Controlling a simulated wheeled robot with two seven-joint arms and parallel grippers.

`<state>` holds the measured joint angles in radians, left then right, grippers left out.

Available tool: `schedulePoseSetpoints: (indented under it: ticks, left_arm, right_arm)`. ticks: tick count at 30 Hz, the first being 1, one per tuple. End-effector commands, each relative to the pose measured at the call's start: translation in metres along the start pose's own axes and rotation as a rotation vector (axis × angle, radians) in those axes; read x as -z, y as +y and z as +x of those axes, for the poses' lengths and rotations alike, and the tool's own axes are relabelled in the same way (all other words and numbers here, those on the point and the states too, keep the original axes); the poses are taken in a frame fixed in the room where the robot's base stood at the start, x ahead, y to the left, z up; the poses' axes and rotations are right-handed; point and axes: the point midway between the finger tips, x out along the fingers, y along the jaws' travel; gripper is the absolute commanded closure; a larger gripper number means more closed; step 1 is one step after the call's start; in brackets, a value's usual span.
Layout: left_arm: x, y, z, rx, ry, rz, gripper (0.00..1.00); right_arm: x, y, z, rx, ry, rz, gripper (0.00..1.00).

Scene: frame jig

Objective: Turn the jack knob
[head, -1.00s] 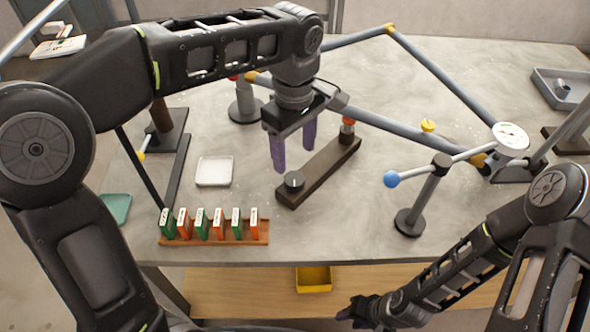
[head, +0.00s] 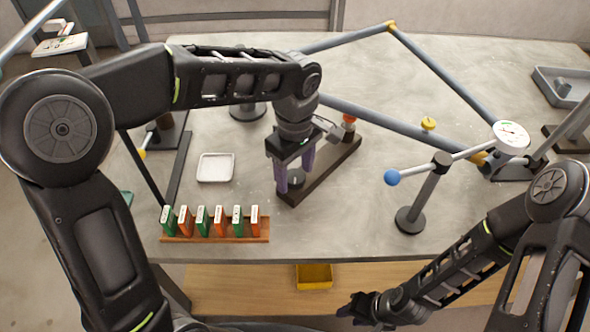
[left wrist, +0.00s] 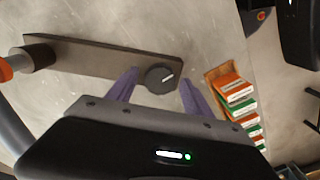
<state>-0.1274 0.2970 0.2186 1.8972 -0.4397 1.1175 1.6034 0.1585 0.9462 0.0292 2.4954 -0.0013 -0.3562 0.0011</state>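The jack knob (left wrist: 161,78) is a round dark knob with a white pointer line, at one end of a dark brown bar (left wrist: 98,60). In the head view the knob (head: 296,178) is partly hidden by my left gripper (head: 295,174). The gripper's purple fingers are open, one on each side of the knob. In the left wrist view the fingers (left wrist: 158,88) stand apart with the knob between and just beyond their tips. I cannot tell whether they touch it. My right gripper (head: 357,309) is low in front of the table, and its finger state is unclear.
A rack (head: 222,238) of green and orange blocks stands at the front left edge. A white tray (head: 215,168) lies left of the knob. A stand with a blue ball (head: 391,177) is to the right. Grey tubes (head: 385,120) cross behind. A yellow bin (head: 314,277) sits below.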

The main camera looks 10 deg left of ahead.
Motion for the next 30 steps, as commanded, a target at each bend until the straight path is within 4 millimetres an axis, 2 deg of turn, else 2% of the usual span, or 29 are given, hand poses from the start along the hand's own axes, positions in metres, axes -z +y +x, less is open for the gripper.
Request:
schedulePoseSetpoints:
  ticks: [2,21,30]
  left_arm:
    - [0.0,0.0001,-0.0002,0.0,0.0,0.0,0.48]
    - [0.0,0.0,-0.0004,0.0,0.0,0.0,0.99]
    - [-0.0001,0.0001,-0.0004,0.0,0.0,0.026,0.99]
  right_arm:
    - [0.0,0.0,0.0,0.0,0.0,0.0,0.64]
    - [0.0,0.0,0.0,0.0,0.0,0.0,0.64]
    - [0.0,0.0001,0.0002,0.0,0.0,0.0,0.64]
